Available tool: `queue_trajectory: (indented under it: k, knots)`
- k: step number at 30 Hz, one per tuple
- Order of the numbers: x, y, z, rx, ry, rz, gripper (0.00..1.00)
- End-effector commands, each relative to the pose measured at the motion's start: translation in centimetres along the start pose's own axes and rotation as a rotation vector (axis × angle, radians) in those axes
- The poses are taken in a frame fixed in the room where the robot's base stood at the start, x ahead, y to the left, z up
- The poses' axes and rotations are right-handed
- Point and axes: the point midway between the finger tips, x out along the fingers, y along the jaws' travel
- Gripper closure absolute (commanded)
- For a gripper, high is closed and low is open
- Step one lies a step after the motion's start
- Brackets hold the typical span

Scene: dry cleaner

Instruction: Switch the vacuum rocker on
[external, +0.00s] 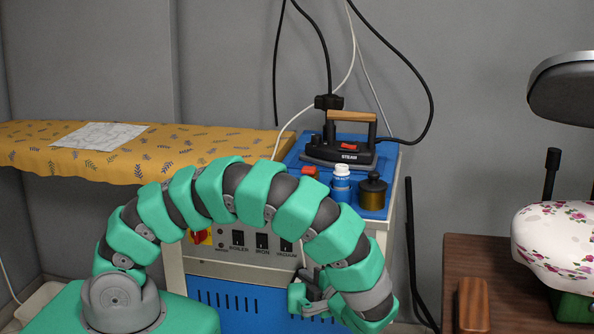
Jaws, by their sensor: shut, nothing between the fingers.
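The vacuum rocker (286,244) is a dark switch on the pale front panel of the blue and white steam station. It is the rightmost of three rockers, above the label VACUUM. The iron rocker (262,241) and the boiler rocker (238,238) are to its left. Which way each rocker is tipped is too small to tell. My gripper (303,297) is shut and empty, below and slightly right of the vacuum rocker, in front of the blue vented lower panel. Whether it touches the panel cannot be told.
A steam iron (345,152), a white and blue bottle (341,181) and a brass-coloured pot (372,191) stand on the station top. A patterned ironing board (180,145) is behind left. A brown table (475,255) stands at right. Cables hang behind.

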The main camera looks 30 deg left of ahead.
Motion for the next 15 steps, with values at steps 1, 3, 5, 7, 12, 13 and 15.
queue_trajectory:
  k: [1, 3, 5, 7, 12, 13, 15]
  knots:
    - [0.0, 0.0, 0.0, -0.001, 0.0, -0.001, 1.0]
    - [0.0, 0.0, 0.0, -0.002, 0.001, -0.002, 1.0]
    - [0.0, 0.0, 0.0, -0.003, 0.001, -0.002, 1.0]
    - [0.1, 0.0, 0.0, -0.003, 0.001, -0.002, 1.0]
    - [1.4, -0.1, 0.0, -0.004, 0.003, -0.003, 1.0]
    - [1.8, -0.1, 0.0, -0.005, 0.003, -0.003, 1.0]
    - [2.9, -0.1, 0.0, -0.007, 0.003, -0.003, 1.0]
